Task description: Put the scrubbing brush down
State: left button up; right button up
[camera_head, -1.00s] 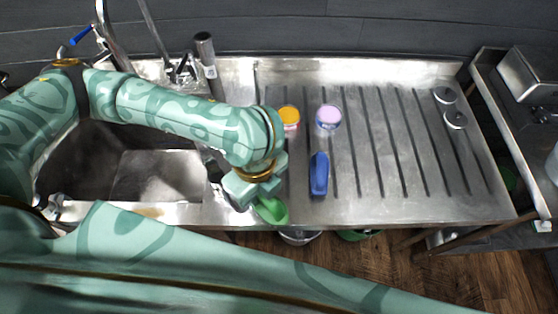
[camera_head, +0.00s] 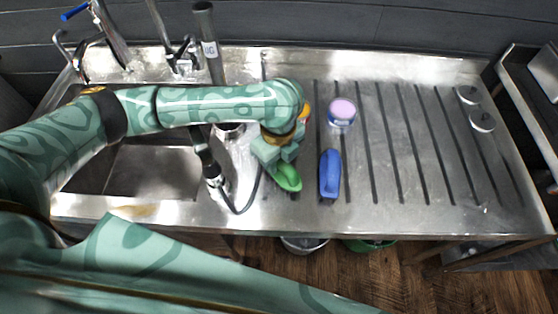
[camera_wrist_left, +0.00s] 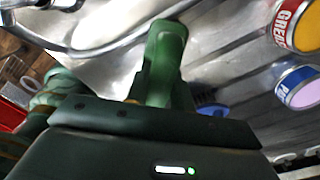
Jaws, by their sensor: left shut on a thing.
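My left gripper (camera_head: 278,158) is shut on the green scrubbing brush (camera_head: 288,178), over the left part of the steel drainboard (camera_head: 400,205). The green brush also sticks out ahead of the gripper in the left wrist view (camera_wrist_left: 164,58). I cannot tell whether it touches the steel. A blue brush (camera_head: 329,174) lies on the ribbed drainboard just right of the green one, apart from it; part of it shows in the left wrist view (camera_wrist_left: 212,109). My right gripper is not seen.
A pink-topped can (camera_head: 342,112) stands behind the blue brush. An orange-topped can (camera_head: 306,110) is partly hidden by my arm. The sink (camera_head: 150,172) is at left, with a black hose (camera_head: 207,160) near its right edge. The drainboard's right half is mostly clear.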

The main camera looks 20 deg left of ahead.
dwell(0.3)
pick_arm(q)
jog(key=o, duration=0.9)
notch_tip(320, 180, up, 12)
jog(key=p, duration=0.5)
jog(key=shift+r+p, duration=0.1)
jog(key=shift+p, duration=0.3)
